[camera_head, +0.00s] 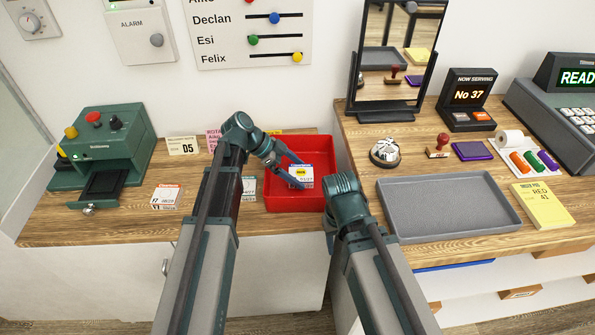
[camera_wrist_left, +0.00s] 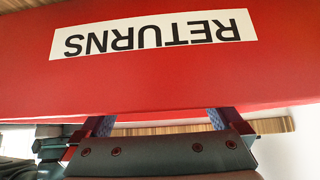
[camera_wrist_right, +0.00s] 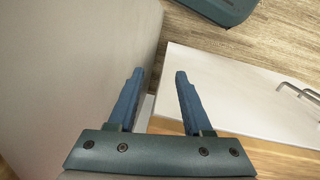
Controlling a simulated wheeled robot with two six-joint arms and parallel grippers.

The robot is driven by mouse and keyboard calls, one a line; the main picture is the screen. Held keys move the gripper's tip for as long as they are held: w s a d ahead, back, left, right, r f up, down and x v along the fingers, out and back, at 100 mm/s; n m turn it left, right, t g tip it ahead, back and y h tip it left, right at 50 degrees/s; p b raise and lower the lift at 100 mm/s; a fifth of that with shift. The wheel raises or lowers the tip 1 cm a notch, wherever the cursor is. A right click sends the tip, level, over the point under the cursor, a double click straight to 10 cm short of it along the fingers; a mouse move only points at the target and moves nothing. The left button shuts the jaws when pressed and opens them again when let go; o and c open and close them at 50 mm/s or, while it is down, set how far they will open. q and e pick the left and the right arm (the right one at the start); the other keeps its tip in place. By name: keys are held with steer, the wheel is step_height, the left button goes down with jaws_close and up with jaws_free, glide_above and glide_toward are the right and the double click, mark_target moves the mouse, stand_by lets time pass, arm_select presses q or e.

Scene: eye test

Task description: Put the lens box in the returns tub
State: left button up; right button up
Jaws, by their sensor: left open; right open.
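The red returns tub (camera_head: 318,199) stands on the wooden counter; its wall, lettered RETURNS, fills much of the left wrist view (camera_wrist_left: 150,85). A small white box with a blue band and yellow mark (camera_head: 299,172) is inside the tub. Its print is too small to read, so I cannot tell whether it is the lens box. My left gripper (camera_head: 303,175) is open over the tub, fingers pointing at that box; contact cannot be told. In the left wrist view its fingertips are hidden by the tub wall. My right gripper (camera_wrist_right: 158,74) is open and empty, low by the counters.
A white box with an orange label (camera_head: 165,197) lies left on the counter. Another small box (camera_head: 249,187) is partly hidden by my left arm. A green machine (camera_head: 104,147) stands farther left. The right counter holds a grey tray (camera_head: 450,207), a bell (camera_head: 385,152) and a mirror (camera_head: 398,55).

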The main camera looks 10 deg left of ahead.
arm_select(q)
steer(key=p+v, duration=0.8)
steer(key=v, duration=0.3)
steer(key=shift+a+r, duration=0.2)
steer(key=shift+r, duration=0.05)
steer(key=shift+s, duration=0.1)
